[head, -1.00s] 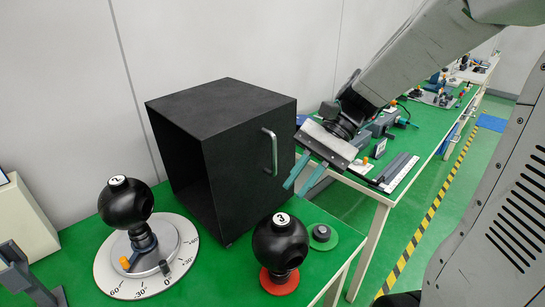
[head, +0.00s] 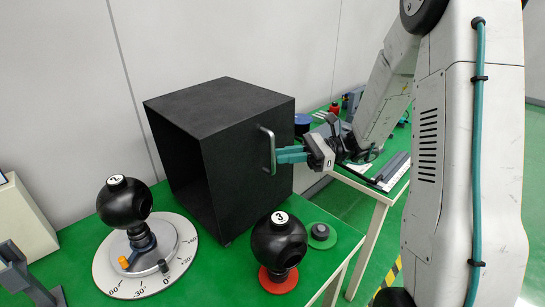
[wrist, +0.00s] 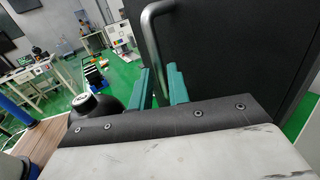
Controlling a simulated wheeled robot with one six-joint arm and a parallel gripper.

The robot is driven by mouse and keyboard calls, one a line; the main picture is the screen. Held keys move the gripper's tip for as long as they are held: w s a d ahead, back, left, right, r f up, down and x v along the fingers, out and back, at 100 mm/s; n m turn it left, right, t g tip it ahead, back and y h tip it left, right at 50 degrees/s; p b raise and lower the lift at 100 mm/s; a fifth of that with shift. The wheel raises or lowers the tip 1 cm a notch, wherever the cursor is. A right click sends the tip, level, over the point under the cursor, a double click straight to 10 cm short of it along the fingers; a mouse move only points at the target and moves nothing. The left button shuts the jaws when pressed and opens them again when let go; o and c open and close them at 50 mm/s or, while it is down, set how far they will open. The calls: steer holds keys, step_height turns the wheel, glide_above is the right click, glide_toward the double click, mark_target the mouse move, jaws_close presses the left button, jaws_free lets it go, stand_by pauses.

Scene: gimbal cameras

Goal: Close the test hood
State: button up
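The test hood (head: 245,140) is a black box standing on the green table, its front side open and the inside dark. A metal bar handle (head: 268,150) is on its right-hand face; it also shows in the wrist view (wrist: 151,38). My gripper (head: 280,155) is at the handle, fingers pointing left towards the hood's face. In the wrist view the two teal fingers (wrist: 160,84) are apart, with the lower part of the handle running down between them. I see no clear grip on the bar.
A black ball labelled 2 (head: 122,203) stands on a white angle dial (head: 183,247) in front of the hood's opening. A black ball labelled 3 (head: 276,242) on a red base stands below my gripper. A green disc (head: 319,237) lies beside it.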

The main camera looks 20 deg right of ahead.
mark_target(272, 169)
steer(key=shift+w+a, duration=0.2)
steer(key=shift+a, duration=0.7)
steer(key=shift+w+a, duration=0.15)
steer(key=shift+a, duration=0.75)
jaws_close()
